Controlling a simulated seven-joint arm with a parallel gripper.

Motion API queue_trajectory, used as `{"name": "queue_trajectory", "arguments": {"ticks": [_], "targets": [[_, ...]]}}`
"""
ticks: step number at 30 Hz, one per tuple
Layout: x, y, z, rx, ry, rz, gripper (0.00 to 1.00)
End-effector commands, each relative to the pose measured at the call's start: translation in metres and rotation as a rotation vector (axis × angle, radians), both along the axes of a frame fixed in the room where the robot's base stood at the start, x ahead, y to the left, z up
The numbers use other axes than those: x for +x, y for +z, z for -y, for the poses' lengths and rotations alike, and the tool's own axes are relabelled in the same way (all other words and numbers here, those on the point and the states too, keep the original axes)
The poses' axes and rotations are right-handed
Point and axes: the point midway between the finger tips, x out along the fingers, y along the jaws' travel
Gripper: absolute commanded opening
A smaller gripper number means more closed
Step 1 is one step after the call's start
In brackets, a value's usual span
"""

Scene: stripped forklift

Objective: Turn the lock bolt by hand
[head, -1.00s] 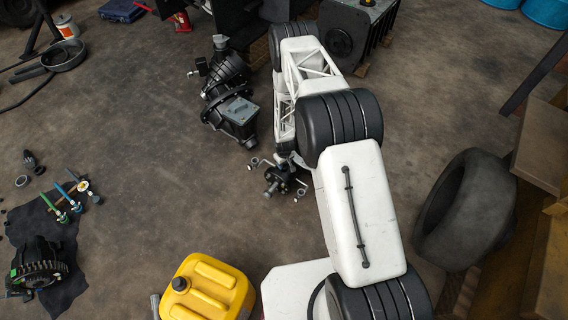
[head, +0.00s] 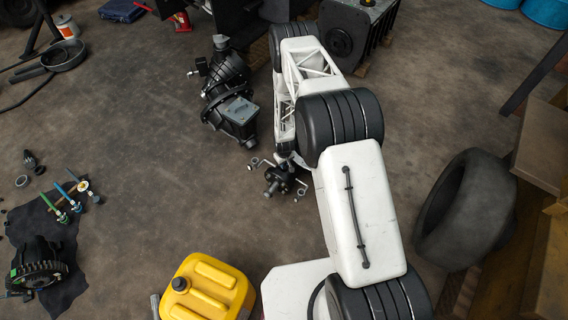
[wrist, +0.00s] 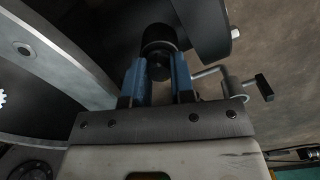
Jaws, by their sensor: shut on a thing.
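In the wrist view, the two blue fingers of my gripper (wrist: 158,72) stand on either side of a short black round piece (wrist: 159,38), which appears to be the lock bolt. They are shut on it. Its round end shows between the fingertips, and its far end merges with the dark part behind. I cannot tell how far it is turned.
A metal rod with a dark crossbar (wrist: 264,87) sticks out close to the right finger.

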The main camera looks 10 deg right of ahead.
Motion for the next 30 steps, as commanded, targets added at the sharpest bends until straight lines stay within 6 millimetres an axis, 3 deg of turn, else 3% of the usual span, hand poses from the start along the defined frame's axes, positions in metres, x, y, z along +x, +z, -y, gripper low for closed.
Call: {"name": "queue_trajectory", "arguments": {"ticks": [11,30], "targets": [[-0.0001,0.0002,0.0,0.0,-0.242,0.0,0.0],[-0.0001,0.0002,0.0004,0.0,-0.847,0.0,0.0]]}}
